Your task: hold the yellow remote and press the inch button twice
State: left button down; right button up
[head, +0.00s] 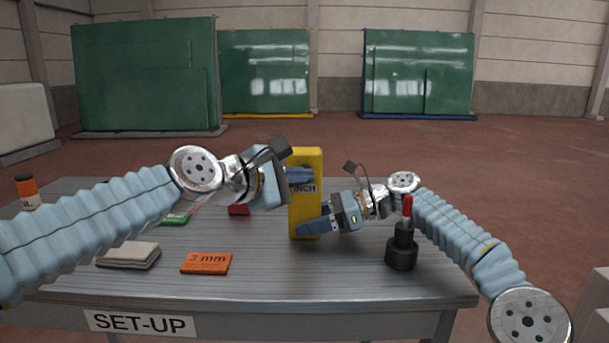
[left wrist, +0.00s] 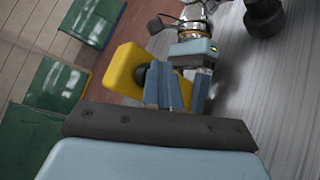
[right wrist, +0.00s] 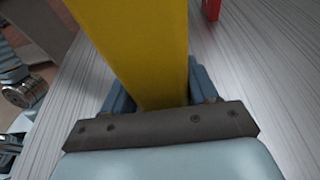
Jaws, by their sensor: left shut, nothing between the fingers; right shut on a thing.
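The yellow remote (head: 305,159) stands upright above the table, with INCH lettered on its face. My right gripper (head: 312,228) is shut on its lower part; the right wrist view shows the remote (right wrist: 140,50) between both fingers. My left gripper (head: 300,178) is shut and empty, its fingertips over the remote's face just above the lettering. In the left wrist view the shut fingers (left wrist: 164,88) overlap the remote (left wrist: 123,78), beside a dark round button (left wrist: 148,75) they partly cover. I cannot tell whether the tips touch the button.
A black stand with a red top (head: 402,250) is right of the remote. An orange bottle (head: 27,190) stands far left.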

pick_arm(q)
jog(key=shift+s, duration=0.95)
jog(key=shift+s, duration=2.55)
pick_arm(e)
jog(key=o, duration=0.9)
